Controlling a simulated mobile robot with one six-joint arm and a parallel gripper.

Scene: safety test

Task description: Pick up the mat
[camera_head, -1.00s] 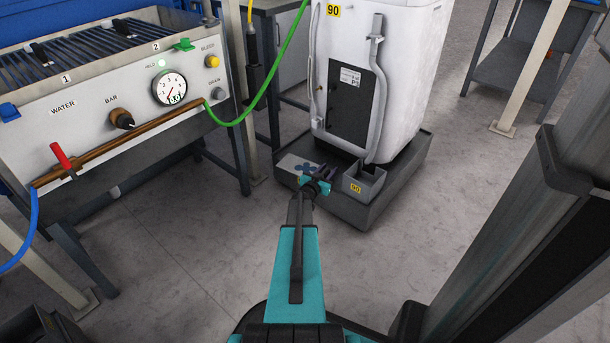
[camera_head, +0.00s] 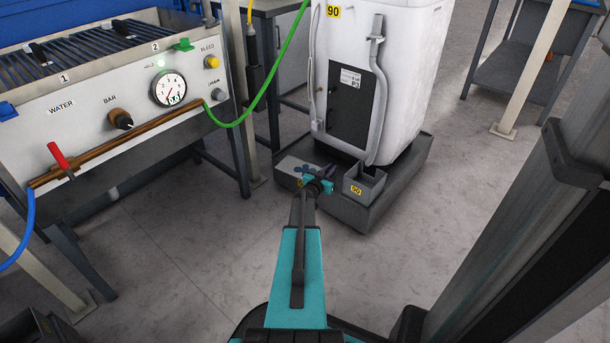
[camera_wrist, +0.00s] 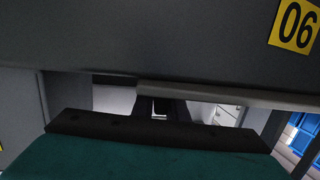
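I cannot make out a mat with certainty. A flat light grey surface (camera_head: 288,163) with a blue, petal-like shape (camera_head: 303,168) lies at the near left corner of the dark tray. My gripper (camera_head: 325,172) is over this corner, just left of the small grey bin labelled 90 (camera_head: 366,181). In the wrist view, two dark fingers (camera_wrist: 158,108) show beyond my teal wrist, with a narrow gap between their bases. A grey edge partly covers them, and their tips are hidden. I see nothing held.
A dark tray (camera_head: 398,192) carries a tall white container (camera_head: 415,50) with a 90 label. In the wrist view, a dark grey wall (camera_wrist: 150,45) with an upside-down 90 label is very close. A test bench (camera_head: 95,110) with hoses stands left. Floor (camera_head: 190,240) is clear between.

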